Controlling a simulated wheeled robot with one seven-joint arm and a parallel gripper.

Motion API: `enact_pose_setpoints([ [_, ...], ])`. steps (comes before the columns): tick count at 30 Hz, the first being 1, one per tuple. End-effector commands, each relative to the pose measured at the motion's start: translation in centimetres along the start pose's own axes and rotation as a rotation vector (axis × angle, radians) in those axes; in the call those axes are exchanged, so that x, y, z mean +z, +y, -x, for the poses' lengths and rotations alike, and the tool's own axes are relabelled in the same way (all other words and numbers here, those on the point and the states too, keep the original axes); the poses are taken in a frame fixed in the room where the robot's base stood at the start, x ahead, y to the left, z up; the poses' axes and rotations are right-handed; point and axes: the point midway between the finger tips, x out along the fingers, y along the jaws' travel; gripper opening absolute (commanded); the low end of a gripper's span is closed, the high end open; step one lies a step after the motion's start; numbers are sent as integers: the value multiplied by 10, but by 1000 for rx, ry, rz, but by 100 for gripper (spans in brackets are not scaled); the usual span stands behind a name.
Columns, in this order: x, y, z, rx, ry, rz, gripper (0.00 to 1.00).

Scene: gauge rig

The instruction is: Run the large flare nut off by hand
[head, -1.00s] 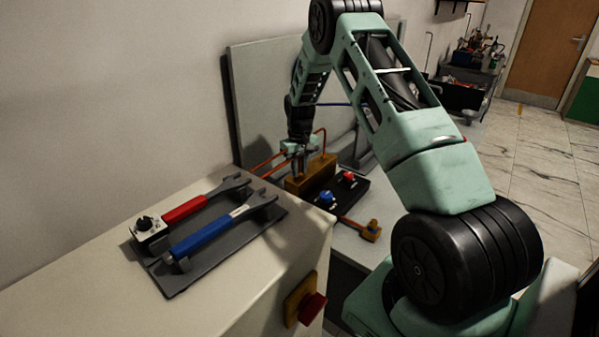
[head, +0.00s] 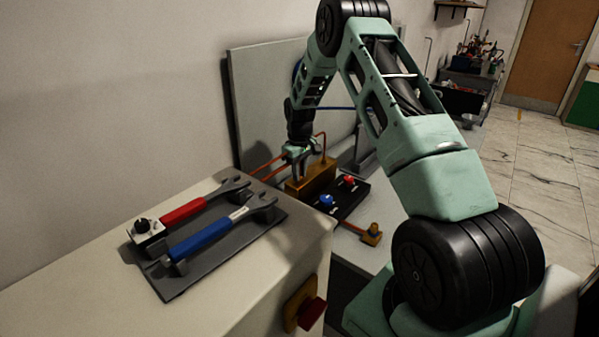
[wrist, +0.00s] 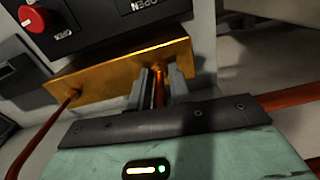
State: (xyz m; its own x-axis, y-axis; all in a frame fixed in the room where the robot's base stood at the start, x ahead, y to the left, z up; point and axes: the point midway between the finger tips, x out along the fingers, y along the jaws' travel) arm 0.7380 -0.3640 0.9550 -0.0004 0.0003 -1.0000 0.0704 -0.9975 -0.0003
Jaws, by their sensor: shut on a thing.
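The brass block (head: 318,180) stands on the bench, with copper tubes running to it. My gripper (head: 303,172) is at its near upper side, fingers against or close to the block. In the wrist view my gripper (wrist: 161,88) is shut on the large flare nut, with a copper tube (wrist: 158,94) lying between the fingers at the brass block (wrist: 110,80). The nut itself is mostly hidden by the fingers, so I cannot tell how far it sits on its thread.
A black panel with a blue knob (head: 327,200) and a red knob (head: 349,181) lies beside the block. A brass fitting (head: 372,235) is at the bench's front. Red (head: 185,211) and blue (head: 208,238) wrenches rest on a grey holder at left.

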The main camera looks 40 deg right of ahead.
Motion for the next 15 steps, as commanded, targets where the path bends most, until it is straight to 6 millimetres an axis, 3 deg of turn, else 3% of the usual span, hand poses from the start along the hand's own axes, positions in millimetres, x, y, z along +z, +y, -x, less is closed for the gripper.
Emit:
enact_pose_setpoints([
  [1,0,1,1,2,2,-1,0],
  [2,0,1,1,2,2,-1,23],
  [4,0,1,1,1,1,-1,42],
  [15,-1,0,5,2,2,-1,42],
])
